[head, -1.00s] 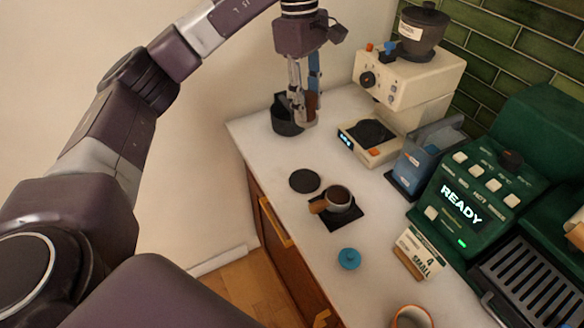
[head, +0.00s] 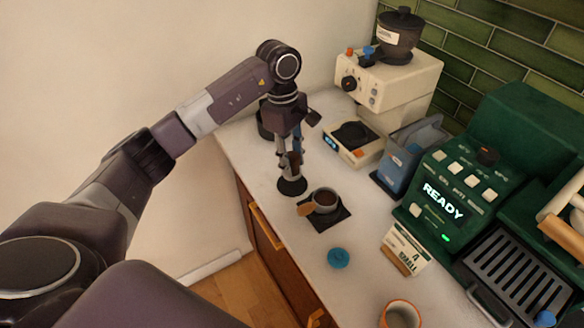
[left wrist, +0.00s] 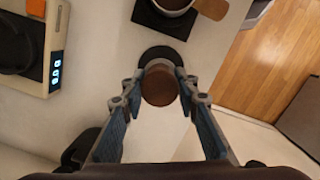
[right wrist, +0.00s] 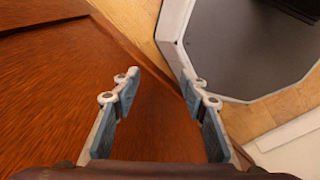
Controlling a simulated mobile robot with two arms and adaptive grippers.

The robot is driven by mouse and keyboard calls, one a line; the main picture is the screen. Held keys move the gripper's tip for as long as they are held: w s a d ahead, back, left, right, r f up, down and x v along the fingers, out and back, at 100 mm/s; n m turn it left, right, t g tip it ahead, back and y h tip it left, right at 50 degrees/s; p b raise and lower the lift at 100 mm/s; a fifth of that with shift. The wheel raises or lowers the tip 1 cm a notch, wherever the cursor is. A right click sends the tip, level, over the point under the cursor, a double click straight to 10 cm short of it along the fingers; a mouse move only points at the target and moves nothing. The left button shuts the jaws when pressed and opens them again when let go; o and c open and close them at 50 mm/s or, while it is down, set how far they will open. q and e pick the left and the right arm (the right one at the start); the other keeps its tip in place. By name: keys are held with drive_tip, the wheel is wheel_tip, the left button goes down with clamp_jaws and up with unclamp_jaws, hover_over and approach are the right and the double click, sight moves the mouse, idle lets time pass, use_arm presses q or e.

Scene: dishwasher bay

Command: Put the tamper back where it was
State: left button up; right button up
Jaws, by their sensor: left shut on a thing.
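My left gripper (head: 289,160) points down over the white counter, shut on the tamper. In the left wrist view the tamper's round brown handle top (left wrist: 160,85) sits between the fingertips, with a grey metal part just beyond it. The round black pad (head: 292,187) lies directly below the tamper; it also shows in the left wrist view (left wrist: 163,53). I cannot tell whether the tamper touches the pad. My right gripper (right wrist: 160,88) is open and empty, away from the counter, facing a wooden cabinet surface and the floor.
A portafilter (head: 325,201) with a wooden handle rests on a square black mat beside the pad. A black container (head: 264,122) is behind the left gripper. A scale (head: 352,143), a blue bin (head: 402,165), a blue round item (head: 338,258) and a cup (head: 401,315) stand around.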

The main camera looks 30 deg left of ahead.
use_arm(q)
wheel_tip(320, 180, down, 3)
drive_tip(key=shift+f+p, duration=0.1)
drive_tip(key=shift+p, duration=0.35)
drive_tip(key=shift+f, duration=0.2)
use_arm(e)
drive_tip(key=shift+s+d+r, duration=0.3)
drive_tip(key=shift+d+r, duration=0.2)
drive_tip(key=shift+d, duration=0.15)
use_arm(q)
drive_tip(key=shift+f, duration=0.1)
use_arm(e)
drive_tip(key=shift+f, duration=0.1)
use_arm(q)
drive_tip(key=shift+f+b, duration=0.15)
drive_tip(key=shift+b, duration=0.15)
drive_tip(key=o, duration=1.1)
drive_tip(key=shift+o, duration=0.2)
use_arm(e)
drive_tip(key=shift+f, duration=0.1)
